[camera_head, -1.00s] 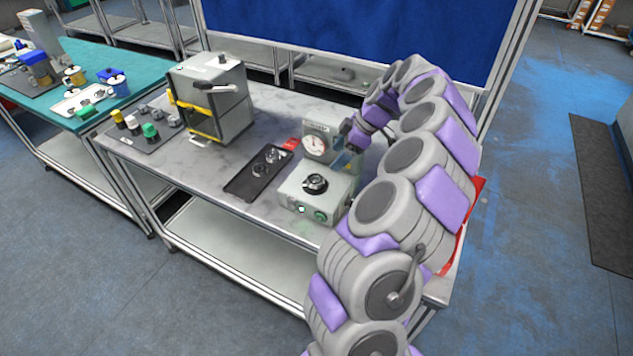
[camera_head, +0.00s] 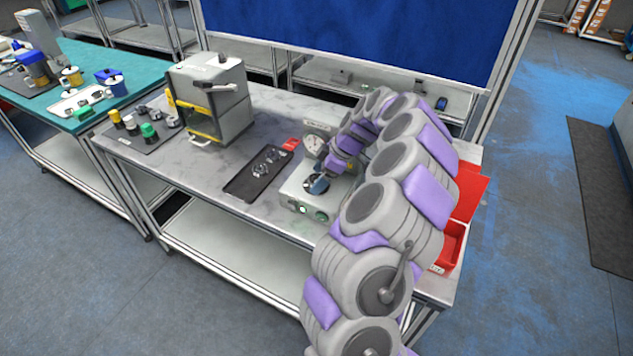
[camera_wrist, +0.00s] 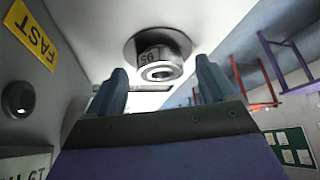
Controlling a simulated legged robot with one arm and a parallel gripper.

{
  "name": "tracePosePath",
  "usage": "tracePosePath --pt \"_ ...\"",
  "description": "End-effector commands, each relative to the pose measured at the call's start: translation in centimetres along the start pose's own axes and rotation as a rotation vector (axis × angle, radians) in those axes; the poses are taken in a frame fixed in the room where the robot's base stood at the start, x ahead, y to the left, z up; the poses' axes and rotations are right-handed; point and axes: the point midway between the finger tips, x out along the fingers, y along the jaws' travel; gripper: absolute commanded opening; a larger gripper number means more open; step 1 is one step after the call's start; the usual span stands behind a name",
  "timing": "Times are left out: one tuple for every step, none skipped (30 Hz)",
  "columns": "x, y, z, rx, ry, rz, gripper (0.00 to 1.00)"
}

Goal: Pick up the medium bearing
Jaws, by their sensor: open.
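My gripper (camera_head: 318,184) is at the top of the grey machine box (camera_head: 300,197), which has a green button on its front. A dark round piece seen there earlier is now mostly hidden by my gripper. In the wrist view, my gripper (camera_wrist: 160,75) has its two blue fingers apart, with nothing seen held. A short grey cylinder (camera_wrist: 160,64) with a hole and dark lettering shows beyond and between the fingertips. Metal ring-like parts (camera_head: 267,158) lie in the black tray (camera_head: 240,187) left of the box. I cannot tell which part is the medium bearing.
A grey press-like machine (camera_head: 215,95) stands at the back left. A red bin (camera_head: 452,245) sits at the table's right end. A yellow FAST label (camera_wrist: 30,35) is close by in the wrist view.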

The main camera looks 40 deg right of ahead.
Motion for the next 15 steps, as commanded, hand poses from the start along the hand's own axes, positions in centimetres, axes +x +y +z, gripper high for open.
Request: tracePosePath --pt "-0.06 0.03 0.01 0.000 0.000 0.000 0.84" --pt "-0.07 0.05 0.03 0.000 0.000 0.001 0.84" --pt "-0.08 0.08 0.05 0.001 0.001 0.000 0.84" --pt "-0.08 0.10 0.08 0.001 0.001 0.000 0.81" --pt "-0.07 0.12 0.10 0.001 0.001 0.000 0.78" --pt "-0.07 0.14 0.12 0.001 0.001 0.000 0.74" --pt "-0.07 0.15 0.13 0.001 0.001 -0.001 0.72" --pt "-0.07 0.16 0.14 0.001 0.001 -0.001 0.69" --pt "-0.06 0.16 0.16 0.001 0.001 -0.001 0.65" --pt "-0.07 0.16 0.16 0.001 0.001 -0.001 0.62" --pt "-0.07 0.16 0.16 0.001 0.001 -0.001 0.59" --pt "-0.07 0.16 0.15 0.001 0.001 -0.001 0.55" --pt "-0.07 0.15 0.15 0.001 0.001 -0.001 0.52" --pt "-0.08 0.15 0.14 0.001 0.001 -0.001 0.50" --pt "-0.08 0.13 0.13 0.001 0.001 -0.001 0.46"
